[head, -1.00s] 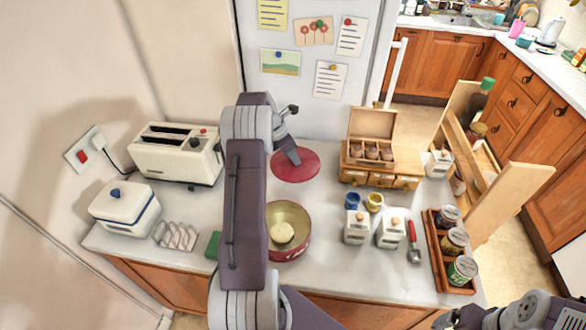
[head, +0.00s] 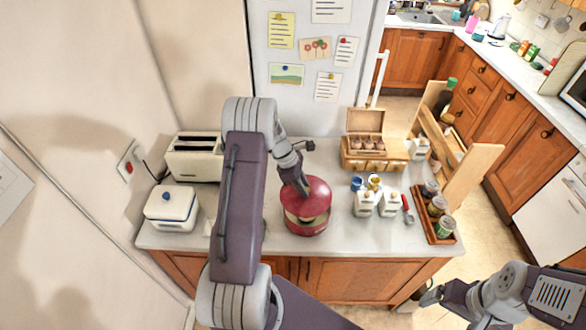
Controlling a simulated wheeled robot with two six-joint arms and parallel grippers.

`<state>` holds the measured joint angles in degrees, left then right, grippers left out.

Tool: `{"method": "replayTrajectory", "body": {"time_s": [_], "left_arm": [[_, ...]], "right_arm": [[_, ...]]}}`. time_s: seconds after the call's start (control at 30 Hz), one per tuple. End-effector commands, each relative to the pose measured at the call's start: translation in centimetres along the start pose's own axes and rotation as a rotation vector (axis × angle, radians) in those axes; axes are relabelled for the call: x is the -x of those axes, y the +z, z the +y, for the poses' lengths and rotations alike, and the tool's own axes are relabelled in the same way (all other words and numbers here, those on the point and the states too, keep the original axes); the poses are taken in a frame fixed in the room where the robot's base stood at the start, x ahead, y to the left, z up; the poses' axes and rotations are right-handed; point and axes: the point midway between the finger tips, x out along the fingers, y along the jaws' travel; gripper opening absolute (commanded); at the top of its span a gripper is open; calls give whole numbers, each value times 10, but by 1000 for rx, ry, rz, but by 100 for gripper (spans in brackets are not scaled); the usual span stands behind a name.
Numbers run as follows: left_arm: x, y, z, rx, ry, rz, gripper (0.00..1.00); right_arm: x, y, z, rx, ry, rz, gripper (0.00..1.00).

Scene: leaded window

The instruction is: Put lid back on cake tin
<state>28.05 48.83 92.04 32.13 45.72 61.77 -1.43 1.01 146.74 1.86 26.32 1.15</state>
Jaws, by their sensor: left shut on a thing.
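The round red lid (head: 316,196) is held over the cake tin by my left gripper (head: 303,188), which is shut on it. The lid covers most of the tin's opening. The red cake tin (head: 308,229) stands on the worktop. A pale strip of its inside shows below the lid's near edge, so the lid is not flush all round. Whether the lid touches the rim at the back is hidden. My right gripper (head: 430,297) is at the lower right, away from the worktop, and its jaws are too small to read.
White canisters (head: 366,204), small blue and yellow pots and a red-handled tool stand right of the tin. A wooden box (head: 365,155) with an open lid is behind them. A jar rack (head: 437,220) lines the right edge. A toaster (head: 194,157) and white butter dish (head: 171,208) are left.

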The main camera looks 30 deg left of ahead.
Motion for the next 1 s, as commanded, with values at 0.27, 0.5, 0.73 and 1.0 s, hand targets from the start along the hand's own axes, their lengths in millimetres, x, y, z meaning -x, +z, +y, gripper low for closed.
{"method": "replayTrajectory", "body": {"time_s": [0.27, 0.5, 0.73, 1.0], "left_arm": [[-3, 2, -4, -22, -7, 0, 0], [-19, -5, -4, -21, -6, 0, 0], [-46, -16, -3, -20, -6, 0, 0], [-61, -22, -3, -20, -6, -1, 0]], "right_arm": [[0, -1, 0, 0, 0, 0, 90], [-16, 1, 0, 0, 0, 0, 90], [-44, 4, 1, 0, 0, 0, 90], [-52, 5, 1, 0, 0, 0, 90]]}}
